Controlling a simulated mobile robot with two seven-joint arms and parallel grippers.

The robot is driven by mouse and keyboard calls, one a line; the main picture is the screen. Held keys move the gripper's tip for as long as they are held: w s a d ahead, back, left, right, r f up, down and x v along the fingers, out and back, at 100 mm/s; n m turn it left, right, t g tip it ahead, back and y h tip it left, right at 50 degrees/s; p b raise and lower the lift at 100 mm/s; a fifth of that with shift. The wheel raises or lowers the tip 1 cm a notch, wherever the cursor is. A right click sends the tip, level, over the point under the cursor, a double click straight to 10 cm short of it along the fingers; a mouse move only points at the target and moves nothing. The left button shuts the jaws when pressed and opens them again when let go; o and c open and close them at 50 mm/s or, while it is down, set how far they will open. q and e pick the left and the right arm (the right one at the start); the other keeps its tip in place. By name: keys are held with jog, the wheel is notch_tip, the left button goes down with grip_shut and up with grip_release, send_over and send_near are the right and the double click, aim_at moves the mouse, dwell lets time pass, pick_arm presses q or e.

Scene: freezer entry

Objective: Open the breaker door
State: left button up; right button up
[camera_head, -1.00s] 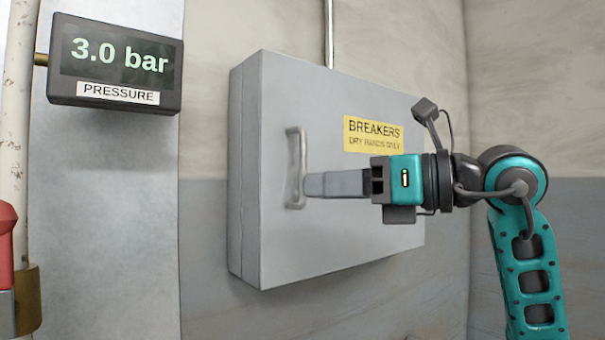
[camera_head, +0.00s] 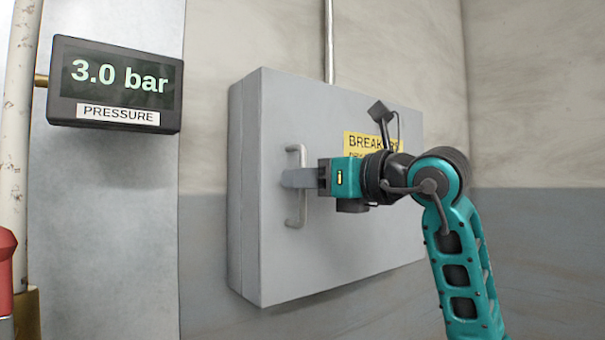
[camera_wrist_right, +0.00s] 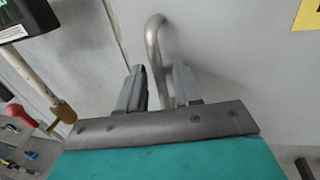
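The breaker box is a grey wall cabinet, and its door (camera_head: 350,245) is shut. A vertical metal bar handle (camera_head: 302,210) is on the left part of the door; its upper curve shows in the right wrist view (camera_wrist_right: 154,40). My right gripper (camera_head: 292,178) is at the handle in the head view, its fingers reaching across it. In the right wrist view, its two fingers (camera_wrist_right: 159,88) stand on either side of the handle bar, with a gap on the right side. Contact on the left side is unclear. My left gripper is not in view.
A yellow "BREAKERS" label (camera_head: 358,140) is partly hidden by my right gripper. A pressure display (camera_head: 115,84) reading 3.0 bar hangs at the left. A pale pipe (camera_head: 17,150) and a red-handled object (camera_head: 6,260) are at the far left. A conduit (camera_head: 329,40) runs above the box.

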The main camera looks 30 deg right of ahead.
jog(key=shift+w+a, duration=0.15)
jog(key=shift+w, duration=0.35)
grip_shut()
dwell(0.3)
